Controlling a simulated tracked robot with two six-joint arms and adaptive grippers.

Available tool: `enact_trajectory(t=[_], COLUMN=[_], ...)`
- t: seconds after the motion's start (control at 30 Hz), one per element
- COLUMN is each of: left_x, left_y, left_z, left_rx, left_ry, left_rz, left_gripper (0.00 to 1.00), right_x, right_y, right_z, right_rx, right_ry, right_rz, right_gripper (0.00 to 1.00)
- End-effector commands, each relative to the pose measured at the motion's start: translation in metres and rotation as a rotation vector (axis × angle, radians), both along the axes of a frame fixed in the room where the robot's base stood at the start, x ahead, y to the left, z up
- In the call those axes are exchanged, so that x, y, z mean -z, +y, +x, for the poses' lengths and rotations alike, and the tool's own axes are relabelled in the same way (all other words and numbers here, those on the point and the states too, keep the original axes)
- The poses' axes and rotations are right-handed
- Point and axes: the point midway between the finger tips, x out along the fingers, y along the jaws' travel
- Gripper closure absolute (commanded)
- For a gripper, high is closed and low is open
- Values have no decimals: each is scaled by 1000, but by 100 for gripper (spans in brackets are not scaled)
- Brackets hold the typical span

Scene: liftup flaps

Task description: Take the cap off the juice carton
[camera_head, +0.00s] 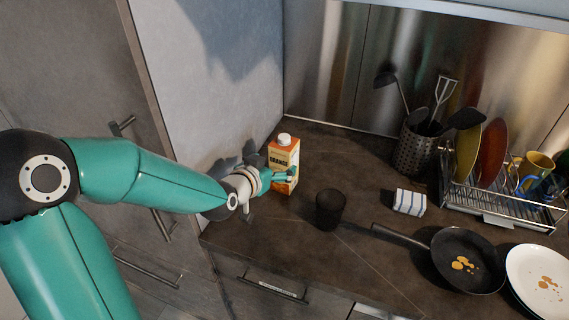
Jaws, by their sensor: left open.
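The juice carton (283,157) is orange and cream with "ORANGE" printed on it. It stands upright on the dark counter near the wall at the left. Its white cap (284,139) is on its top. My left gripper (284,176) is at the front lower part of the carton, below the cap, and is open. Its fingers overlap the carton in the picture, and I cannot tell whether they touch it. My right gripper is not in view.
A black cup (330,209) stands right of the carton. Beyond are a striped sponge (409,202), a frying pan (467,261), a white plate (538,280), a utensil holder (415,150) and a dish rack (500,205). The counter (340,160) behind the cup is clear.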

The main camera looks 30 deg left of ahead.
Motion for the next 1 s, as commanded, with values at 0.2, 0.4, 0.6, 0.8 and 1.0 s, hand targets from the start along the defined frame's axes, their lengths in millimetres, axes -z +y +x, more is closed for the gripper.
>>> enact_trajectory(t=[0.2,0.4,0.6,0.8,1.0], left_x=[8,12,23,30,31], left_y=[2,4,7,10,10], left_z=[20,29,51,66,67], left_rx=[2,1,3,3,2], left_ry=[0,1,2,0,-1], left_rz=[0,-1,-1,-1,0], left_gripper=[6,6,6,6,6], right_x=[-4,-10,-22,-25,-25], right_y=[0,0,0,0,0], right_z=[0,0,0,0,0], right_rx=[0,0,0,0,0], right_ry=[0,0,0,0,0], right_rz=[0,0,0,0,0], right_gripper=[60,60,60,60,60])
